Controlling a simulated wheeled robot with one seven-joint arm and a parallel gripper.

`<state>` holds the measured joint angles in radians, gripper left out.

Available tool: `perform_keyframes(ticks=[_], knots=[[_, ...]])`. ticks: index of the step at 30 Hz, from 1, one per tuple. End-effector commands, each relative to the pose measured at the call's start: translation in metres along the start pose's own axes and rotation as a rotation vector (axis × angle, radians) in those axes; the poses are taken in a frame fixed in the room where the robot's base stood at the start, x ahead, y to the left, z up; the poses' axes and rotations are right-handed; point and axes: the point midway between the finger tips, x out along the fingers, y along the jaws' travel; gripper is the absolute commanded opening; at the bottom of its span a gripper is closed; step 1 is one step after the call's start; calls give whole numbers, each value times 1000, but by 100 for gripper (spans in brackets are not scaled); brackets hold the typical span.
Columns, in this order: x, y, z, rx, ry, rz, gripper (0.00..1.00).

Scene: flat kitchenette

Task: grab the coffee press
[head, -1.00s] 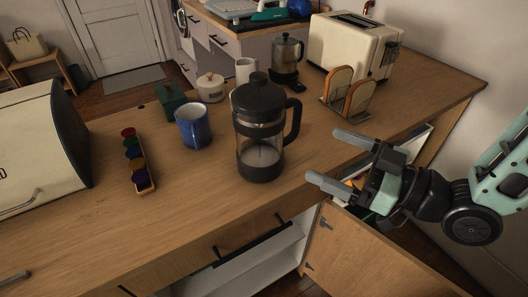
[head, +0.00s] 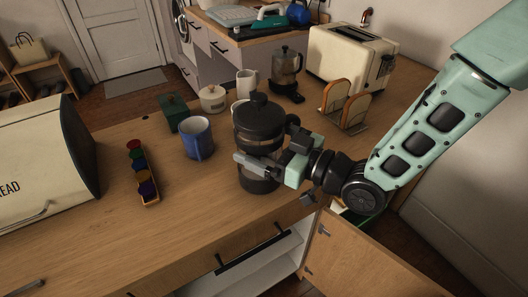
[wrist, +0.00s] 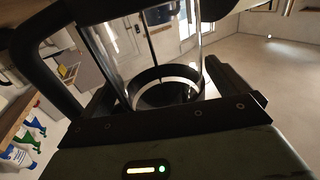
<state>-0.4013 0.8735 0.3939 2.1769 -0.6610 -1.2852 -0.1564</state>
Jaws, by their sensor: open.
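The coffee press (head: 258,132) stands upright on the wooden counter, with a black lid, a clear glass body and a black base. Its handle is at its right and partly hidden by my gripper. My gripper (head: 262,168) is open at the press's lower glass body, one finger showing across the front of it. The other finger is mostly hidden behind the press. In the wrist view the glass of the press (wrist: 150,40) fills the space just ahead of my gripper, its dark handle at the left. I cannot tell whether the fingers touch the glass.
A blue mug (head: 197,138) and a spice rack (head: 146,180) stand left of the press. A white cup partly shows behind it. A toast rack (head: 343,106) and toaster (head: 350,58) are at the back right. A cabinet door (head: 345,255) hangs open below the counter.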

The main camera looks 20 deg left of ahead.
Motion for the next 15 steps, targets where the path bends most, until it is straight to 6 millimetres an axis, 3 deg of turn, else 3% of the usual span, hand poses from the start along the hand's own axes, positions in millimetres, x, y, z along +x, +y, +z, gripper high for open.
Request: perform_keyframes(ticks=[10, 15], knots=[[9, 0, 1, 0, -1, 1, 100], [9, 0, 1, 0, -1, 1, 53]])
